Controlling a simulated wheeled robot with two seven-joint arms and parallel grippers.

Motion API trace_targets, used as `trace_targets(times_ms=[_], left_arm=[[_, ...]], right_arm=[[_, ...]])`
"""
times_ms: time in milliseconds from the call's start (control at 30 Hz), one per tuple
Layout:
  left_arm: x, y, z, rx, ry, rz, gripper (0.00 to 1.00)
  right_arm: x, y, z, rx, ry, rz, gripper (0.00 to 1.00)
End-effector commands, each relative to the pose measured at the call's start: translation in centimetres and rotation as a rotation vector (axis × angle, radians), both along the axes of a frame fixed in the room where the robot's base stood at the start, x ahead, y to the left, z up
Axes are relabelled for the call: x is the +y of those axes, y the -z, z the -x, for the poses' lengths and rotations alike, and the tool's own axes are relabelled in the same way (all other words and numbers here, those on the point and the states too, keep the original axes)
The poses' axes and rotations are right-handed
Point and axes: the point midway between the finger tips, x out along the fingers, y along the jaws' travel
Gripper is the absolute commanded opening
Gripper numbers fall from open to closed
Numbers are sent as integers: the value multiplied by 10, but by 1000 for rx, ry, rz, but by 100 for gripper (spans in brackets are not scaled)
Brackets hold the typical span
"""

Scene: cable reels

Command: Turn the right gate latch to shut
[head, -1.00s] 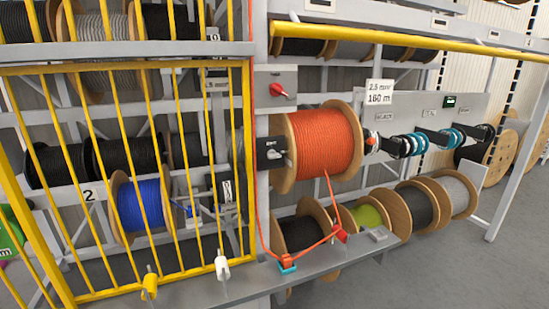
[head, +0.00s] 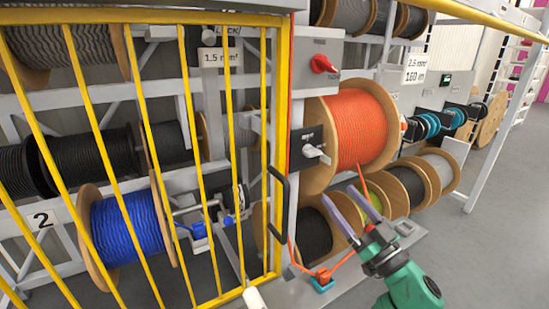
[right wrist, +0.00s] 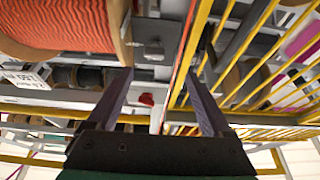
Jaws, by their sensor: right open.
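The right gate latch is a light grey lever (head: 314,152) on a dark plate, on the post between the yellow barred gate (head: 284,100) and the orange reel (head: 362,130). The lever sticks out to the right. The plate's lettering is too small to read. My right gripper (head: 339,195) is open and empty, below and right of the latch, in front of the lower reels. In the right wrist view, which looks upside down, its two fingers (right wrist: 160,72) are spread, and the latch plate (right wrist: 152,48) shows beyond them. My left gripper is not in view.
A red knob (head: 323,64) on a grey box is above the latch. A black gate handle (head: 279,200) is to its lower left. An orange cable runs down to a teal-and-orange clip (head: 322,281) on the grey ledge. A blue reel (head: 125,225) is behind the bars.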

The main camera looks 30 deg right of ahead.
Motion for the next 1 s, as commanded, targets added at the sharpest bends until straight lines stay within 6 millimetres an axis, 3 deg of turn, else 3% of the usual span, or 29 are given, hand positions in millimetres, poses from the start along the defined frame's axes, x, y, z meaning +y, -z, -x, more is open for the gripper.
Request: trace_targets(times_ms=[167, 333, 533, 700, 933, 1000], left_arm=[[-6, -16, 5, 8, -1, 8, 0], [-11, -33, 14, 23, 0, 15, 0], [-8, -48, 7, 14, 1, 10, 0], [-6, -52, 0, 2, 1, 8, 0], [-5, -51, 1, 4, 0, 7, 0], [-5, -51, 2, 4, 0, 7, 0]], right_arm=[[-1, -18, -30, -3, -1, 0, 84], [-2, -36, -73, -3, 1, -1, 84], [-3, -51, -117, 0, 2, -2, 84], [-3, -53, -132, 2, 2, -2, 84], [-3, -52, -133, 3, 2, -2, 84], [-3, -52, -133, 3, 2, -2, 57]])
